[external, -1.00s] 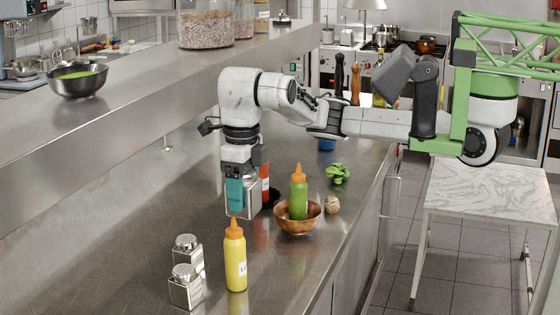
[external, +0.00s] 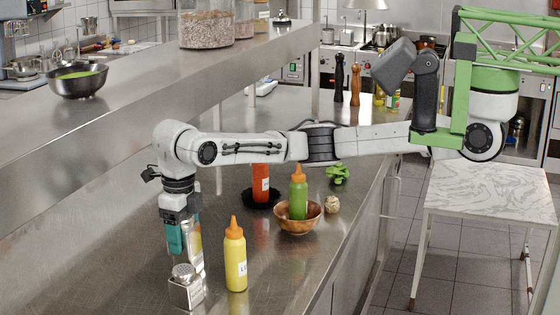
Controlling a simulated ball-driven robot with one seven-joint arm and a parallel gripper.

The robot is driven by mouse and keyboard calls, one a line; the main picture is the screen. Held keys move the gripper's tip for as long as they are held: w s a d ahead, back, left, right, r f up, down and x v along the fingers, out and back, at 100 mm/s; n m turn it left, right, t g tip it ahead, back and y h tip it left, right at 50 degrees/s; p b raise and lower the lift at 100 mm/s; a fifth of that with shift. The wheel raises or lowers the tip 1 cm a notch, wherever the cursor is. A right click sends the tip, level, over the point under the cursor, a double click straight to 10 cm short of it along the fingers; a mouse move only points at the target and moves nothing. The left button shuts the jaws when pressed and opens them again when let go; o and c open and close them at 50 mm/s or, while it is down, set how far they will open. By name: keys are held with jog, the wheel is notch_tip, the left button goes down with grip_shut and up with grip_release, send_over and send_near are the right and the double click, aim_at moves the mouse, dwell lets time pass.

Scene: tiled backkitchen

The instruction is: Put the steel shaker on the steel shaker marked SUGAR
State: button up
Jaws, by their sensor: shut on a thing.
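My gripper (external: 184,240), with teal fingers, is shut on a steel shaker (external: 196,236) and points down at the left of the counter. The held shaker is mostly hidden by the fingers. Another steel shaker (external: 186,292) with a domed lid stands upright on the counter just below and in front of my gripper. A further steel shaker (external: 198,262) stands close behind it, largely hidden; I cannot tell whether the held shaker touches it. No SUGAR marking is readable on any shaker here.
A yellow bottle (external: 236,264) stands close right of the shakers. A green bottle (external: 298,198) stands in a wooden bowl (external: 285,223); a red bottle (external: 260,185) stands on a dark dish. The raised steel shelf (external: 110,135) runs behind. The counter's front left is clear.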

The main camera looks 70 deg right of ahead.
jog(key=shift+w+f, duration=0.45)
jog(key=shift+a+f+p, duration=0.1)
jog(key=shift+f+p, duration=0.4)
jog(key=shift+f, duration=1.05)
jog(key=shift+f, duration=0.1)
jog(key=o, duration=1.2)
jog(key=shift+c, duration=0.2)
notch_tip(320, 180, up, 12)
jog(key=shift+r+b, duration=0.1)
jog(key=shift+b, duration=0.8)
